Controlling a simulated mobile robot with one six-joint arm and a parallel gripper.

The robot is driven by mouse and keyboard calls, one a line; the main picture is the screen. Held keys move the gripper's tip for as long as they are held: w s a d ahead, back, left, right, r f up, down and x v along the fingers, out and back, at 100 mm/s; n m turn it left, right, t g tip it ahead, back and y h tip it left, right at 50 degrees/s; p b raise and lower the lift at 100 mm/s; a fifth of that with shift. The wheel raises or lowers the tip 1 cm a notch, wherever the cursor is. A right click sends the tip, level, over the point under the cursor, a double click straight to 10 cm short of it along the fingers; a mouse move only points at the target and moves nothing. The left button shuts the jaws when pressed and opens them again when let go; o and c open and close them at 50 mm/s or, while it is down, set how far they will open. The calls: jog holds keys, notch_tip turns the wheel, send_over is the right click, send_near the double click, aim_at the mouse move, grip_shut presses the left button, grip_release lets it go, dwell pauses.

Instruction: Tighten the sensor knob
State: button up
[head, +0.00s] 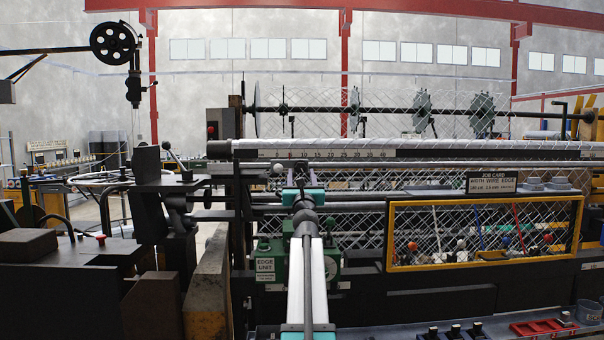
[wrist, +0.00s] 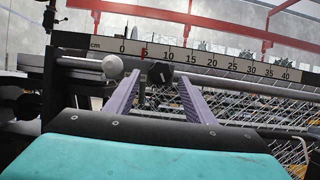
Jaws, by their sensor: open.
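The likely sensor knob (wrist: 160,75) is a small black knob with a pale mark, just below a white centimetre scale (wrist: 210,62) in the wrist view. A red pointer (wrist: 143,53) stands near the 5 on the scale. My gripper (wrist: 159,80) is open, its two grey-purple fingers apart on the left and right of the knob in the picture. Whether the fingers reach it in depth I cannot tell. A white ball (wrist: 113,67) sits left of the left finger. In the head view my arm reaches the scale (head: 330,154), and the knob is hidden behind it.
A green edge unit (head: 266,267) stands below left of the scale. A yellow-framed window (head: 485,203) shows coloured balls at right. Dark machine blocks (head: 60,250) fill the left. A metal rail (wrist: 240,82) runs below the scale, with chain-link mesh under it.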

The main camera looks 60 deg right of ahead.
aim_at(301, 167)
jog(key=shift+x, duration=1.25)
jog(key=shift+c, duration=0.3)
jog(key=c, duration=1)
jog(key=shift+d+r, duration=0.15)
jog(key=shift+d, duration=0.1)
jog(key=shift+a+f, duration=0.2)
jog(key=shift+f, duration=0.05)
